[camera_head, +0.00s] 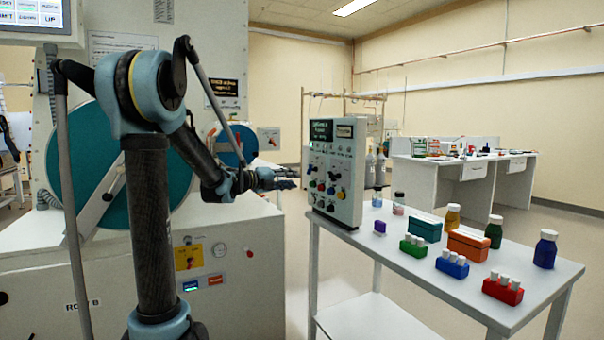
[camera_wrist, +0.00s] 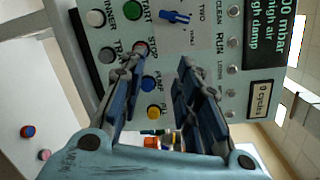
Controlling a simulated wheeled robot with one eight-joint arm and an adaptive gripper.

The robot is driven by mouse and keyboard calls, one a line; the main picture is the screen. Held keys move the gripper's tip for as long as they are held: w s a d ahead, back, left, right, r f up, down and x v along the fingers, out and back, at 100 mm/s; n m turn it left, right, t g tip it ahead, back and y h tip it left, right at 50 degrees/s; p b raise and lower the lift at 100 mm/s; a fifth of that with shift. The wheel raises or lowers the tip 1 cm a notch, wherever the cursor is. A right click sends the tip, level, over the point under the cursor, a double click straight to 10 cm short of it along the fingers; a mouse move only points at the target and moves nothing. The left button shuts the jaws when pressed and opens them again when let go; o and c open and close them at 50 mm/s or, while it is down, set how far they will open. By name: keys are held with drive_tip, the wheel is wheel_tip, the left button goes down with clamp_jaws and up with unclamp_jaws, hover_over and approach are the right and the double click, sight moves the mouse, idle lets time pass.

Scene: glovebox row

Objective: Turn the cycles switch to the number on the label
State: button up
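The control panel (camera_head: 347,192) is a pale upright box standing on the table. In the wrist view it appears turned sideways and fills the upper middle. A cream label (camera_wrist: 262,101) beside the dark display (camera_wrist: 270,35) reads a small digit, unclear, and "cycles". A blue lever-like switch (camera_wrist: 175,17) has "TWO" printed near it; I cannot tell for certain that it is the cycles switch. My gripper (camera_head: 285,183) is in front of the panel's left side. In the wrist view my gripper (camera_wrist: 163,57) has its blue fingers apart, with nothing between them. The fingers hide part of the panel.
The panel also has a green knob (camera_wrist: 136,10), a red knob (camera_wrist: 141,48), a yellow knob (camera_wrist: 153,112) and several grey buttons. The table (camera_head: 408,266) holds bottles, racks and boxes right of the panel. A large machine stands left, behind my arm.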

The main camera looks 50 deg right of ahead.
drive_tip(key=w+m, duration=0.1)
drive_tip(key=m, duration=0.3)
drive_tip(key=m+g, duration=0.3)
drive_tip(key=m, duration=1.2)
approach(310, 169)
drive_tip(key=x, duration=0.7)
drive_tip(key=shift+w+d, duration=0.25)
drive_tip(key=shift+d, duration=0.15)
drive_tip(key=shift+f, duration=0.1)
clamp_jaws()
